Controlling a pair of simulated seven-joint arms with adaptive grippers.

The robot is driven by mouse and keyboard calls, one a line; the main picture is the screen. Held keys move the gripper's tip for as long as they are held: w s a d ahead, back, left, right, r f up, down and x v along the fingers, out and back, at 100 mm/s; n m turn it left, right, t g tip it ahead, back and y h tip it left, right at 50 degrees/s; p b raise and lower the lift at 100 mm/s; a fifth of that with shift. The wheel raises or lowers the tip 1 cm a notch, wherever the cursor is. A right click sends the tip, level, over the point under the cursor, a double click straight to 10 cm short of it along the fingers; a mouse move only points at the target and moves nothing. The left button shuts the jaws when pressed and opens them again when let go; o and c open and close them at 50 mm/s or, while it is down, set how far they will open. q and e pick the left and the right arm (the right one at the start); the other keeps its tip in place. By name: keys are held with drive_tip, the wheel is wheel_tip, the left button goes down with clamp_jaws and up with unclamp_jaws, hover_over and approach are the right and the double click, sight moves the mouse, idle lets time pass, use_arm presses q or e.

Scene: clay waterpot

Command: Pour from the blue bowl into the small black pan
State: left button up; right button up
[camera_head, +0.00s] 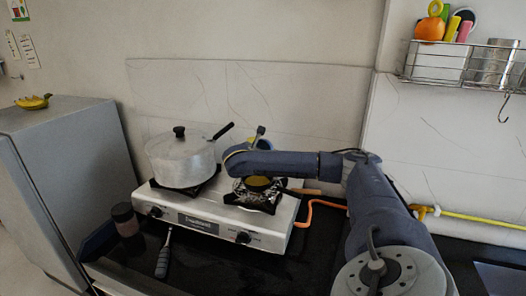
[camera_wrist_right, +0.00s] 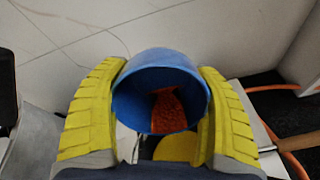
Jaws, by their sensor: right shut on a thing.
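The blue bowl (camera_wrist_right: 125,100) is between the yellow fingers of my right gripper (camera_wrist_right: 162,72), which is shut on it. Its opening faces the wrist camera, and orange-red contents (camera_wrist_right: 167,110) lie inside against its wall. A yellow round patch (camera_wrist_right: 178,148) under the bowl in the wrist view looks like that pan's inside. My left gripper is out of view.
A lidded silver pot (camera_head: 180,160) stands on the left burner of the stove (camera_head: 205,218), close to my wrist. A dark jar (camera_head: 124,219) and a dark-handled tool (camera_head: 163,258) are in front. An orange hose (camera_head: 318,203) runs at the right. A wire rack (camera_head: 450,75) hangs above right.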

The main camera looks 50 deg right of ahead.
drive_tip(key=shift+a+r+h, duration=0.1)
drive_tip(key=shift+h, duration=0.3)
drive_tip(key=shift+r+h, duration=0.15)
drive_tip(key=shift+h, duration=0.15)
drive_tip(key=shift+s+a+t, duration=0.1)
drive_tip(key=shift+a+t, duration=0.1)
drive_tip(key=shift+t, duration=0.1)
idle(0.7)
drive_tip(key=shift+a+r+h, duration=0.1)
drive_tip(key=shift+r+h, duration=0.15)
drive_tip(key=shift+h, duration=0.35)
drive_tip(key=shift+s+a, duration=0.1)
drive_tip(key=shift+a+r+t+h, duration=0.15)
drive_tip(key=shift+t+h, duration=0.25)
drive_tip(key=shift+h, duration=0.2)
drive_tip(key=shift+r, duration=0.1)
idle(0.4)
drive_tip(key=shift+s+a+r+h, duration=0.1)
drive_tip(key=shift+a+h, duration=0.1)
drive_tip(key=shift+h, duration=0.4)
